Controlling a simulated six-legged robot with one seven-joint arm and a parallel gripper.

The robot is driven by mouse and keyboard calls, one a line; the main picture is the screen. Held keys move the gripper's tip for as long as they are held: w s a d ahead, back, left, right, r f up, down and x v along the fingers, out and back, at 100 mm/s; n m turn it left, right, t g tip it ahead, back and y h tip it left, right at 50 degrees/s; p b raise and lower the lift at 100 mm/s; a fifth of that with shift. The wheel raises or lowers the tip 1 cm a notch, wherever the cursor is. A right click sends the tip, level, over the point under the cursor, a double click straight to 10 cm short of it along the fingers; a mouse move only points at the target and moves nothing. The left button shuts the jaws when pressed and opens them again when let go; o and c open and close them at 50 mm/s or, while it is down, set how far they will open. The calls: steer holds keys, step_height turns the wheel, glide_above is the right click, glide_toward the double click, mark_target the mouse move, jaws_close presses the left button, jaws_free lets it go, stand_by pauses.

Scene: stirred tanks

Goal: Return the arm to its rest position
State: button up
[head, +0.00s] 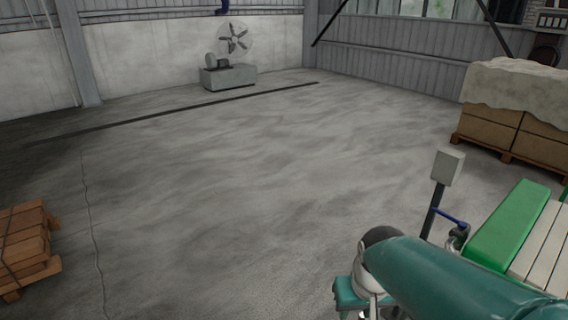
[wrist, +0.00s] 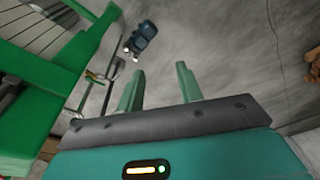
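My teal arm (head: 445,280) reaches in from the bottom right of the head view, bent downward at a dark and white joint. Its lower end runs out of the bottom of that picture. In the wrist view my gripper (wrist: 160,70) shows two green fingers standing well apart. Only bare grey floor shows between them, so it is open and empty. The fingers touch nothing that I can see.
A green and white slatted structure (head: 510,225) stands close to the right of my arm, with a grey box on a post (head: 447,167) beside it. Mid-floor is clear.

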steer(key=s+d+r+t, duration=0.1)
steer(key=s+r+t, duration=0.2)
steer(key=s+r, duration=0.3)
step_height(320, 180, up, 4)
steer(key=shift+s+d+f+m+t, duration=0.2)
steer(key=shift+s+m+t, duration=0.1)
steer(key=shift+s+m, duration=0.1)
steer(key=shift+d, duration=0.15)
